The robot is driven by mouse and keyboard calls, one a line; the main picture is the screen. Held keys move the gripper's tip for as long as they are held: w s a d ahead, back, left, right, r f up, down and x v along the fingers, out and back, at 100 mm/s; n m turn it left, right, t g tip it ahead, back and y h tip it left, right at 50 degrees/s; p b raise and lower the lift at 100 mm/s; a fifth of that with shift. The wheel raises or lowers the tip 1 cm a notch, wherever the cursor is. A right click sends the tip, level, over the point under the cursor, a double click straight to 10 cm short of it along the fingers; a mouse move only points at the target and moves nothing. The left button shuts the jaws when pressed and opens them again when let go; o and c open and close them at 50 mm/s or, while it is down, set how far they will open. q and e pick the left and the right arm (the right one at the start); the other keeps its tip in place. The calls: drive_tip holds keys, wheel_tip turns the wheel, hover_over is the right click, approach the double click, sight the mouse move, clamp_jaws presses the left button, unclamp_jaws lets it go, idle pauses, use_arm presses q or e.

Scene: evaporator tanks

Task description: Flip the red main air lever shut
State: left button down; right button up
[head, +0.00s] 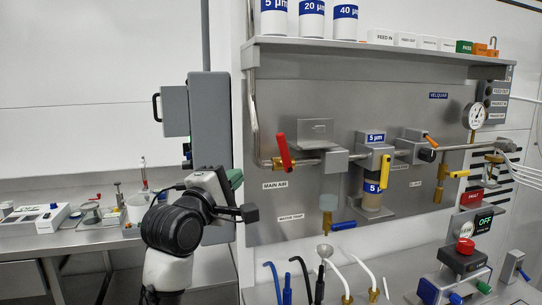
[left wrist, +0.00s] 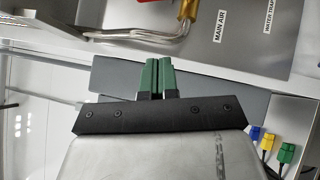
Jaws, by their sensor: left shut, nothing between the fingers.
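The red main air lever (head: 284,152) stands nearly upright, its top tilted a little left, across the pipe at a brass valve on the left of the steel panel. The "MAIN AIR" label (head: 275,185) is below it. My right gripper is not in view.
A grey cabinet column (head: 210,120) stands behind my left arm. A vertical pipe (head: 252,100) runs down left of the lever. A filter block (head: 373,153) is to the right. Several hoses and a funnel (head: 324,251) stand below. The panel around the label is clear.

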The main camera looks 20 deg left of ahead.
sight(280, 148)
use_arm(q)
drive_tip(key=d+p+x, duration=0.2)
drive_tip(key=p+x, duration=0.1)
drive_tip(key=x, duration=0.8)
drive_tip(key=shift+d+r, duration=0.25)
drive_tip(key=shift+d, duration=0.15)
drive_tip(key=m+g+p, duration=0.1)
drive_tip(key=p, duration=0.3)
drive_tip(key=d+r+m+g+p, duration=0.1)
drive_tip(key=p, duration=0.3)
drive_tip(key=shift+w+r, duration=0.35)
drive_tip(key=shift+d+f+m+p, duration=0.1)
drive_tip(key=shift+m+p, duration=0.2)
drive_tip(key=shift+f, duration=0.1)
